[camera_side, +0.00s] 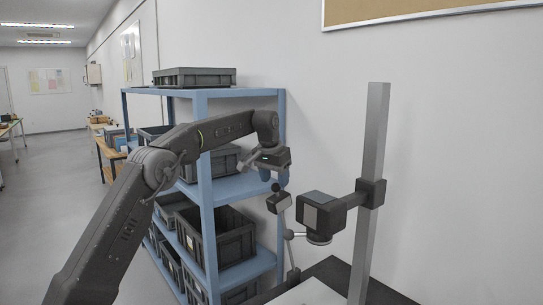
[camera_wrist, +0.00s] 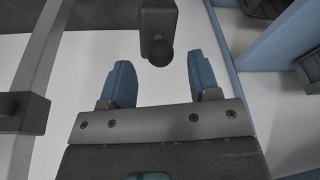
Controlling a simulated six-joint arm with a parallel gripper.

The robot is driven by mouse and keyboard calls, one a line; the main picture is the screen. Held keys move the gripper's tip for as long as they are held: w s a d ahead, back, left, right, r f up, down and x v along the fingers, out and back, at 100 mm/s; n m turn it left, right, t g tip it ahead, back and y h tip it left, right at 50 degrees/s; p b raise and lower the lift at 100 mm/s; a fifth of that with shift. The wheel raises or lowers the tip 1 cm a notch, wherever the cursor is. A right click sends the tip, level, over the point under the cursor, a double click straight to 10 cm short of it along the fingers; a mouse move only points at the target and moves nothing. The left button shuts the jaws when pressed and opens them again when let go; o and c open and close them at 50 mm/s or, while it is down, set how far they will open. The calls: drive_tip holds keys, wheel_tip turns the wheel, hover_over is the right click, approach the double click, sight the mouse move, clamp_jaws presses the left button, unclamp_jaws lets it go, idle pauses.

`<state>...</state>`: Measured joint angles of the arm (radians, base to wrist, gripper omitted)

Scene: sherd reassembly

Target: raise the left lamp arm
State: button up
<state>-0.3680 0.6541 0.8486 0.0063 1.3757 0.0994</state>
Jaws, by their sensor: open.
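The left lamp arm (camera_side: 289,247) is a thin jointed metal rod rising from the work table, with a small dark lamp head (camera_side: 279,202) tilted at its top. My gripper (camera_side: 274,176) is open, just above the lamp head in the side view, its blue finger pads pointing down. In the wrist view, my open gripper (camera_wrist: 161,73) has one blue pad on each side. A dark block with a round knob (camera_wrist: 159,50), probably the lamp head, shows between and beyond the fingertips; I see no contact. The rod is hidden in the wrist view.
A dark camera-like unit (camera_side: 322,215) is clamped to a grey upright column (camera_side: 370,190), close to the right of the lamp. The column also shows in the wrist view (camera_wrist: 42,60). A blue shelf rack (camera_side: 206,195) with dark crates (camera_side: 226,237) stands behind my arm.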

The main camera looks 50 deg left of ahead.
drive_tip(key=v, duration=1.1)
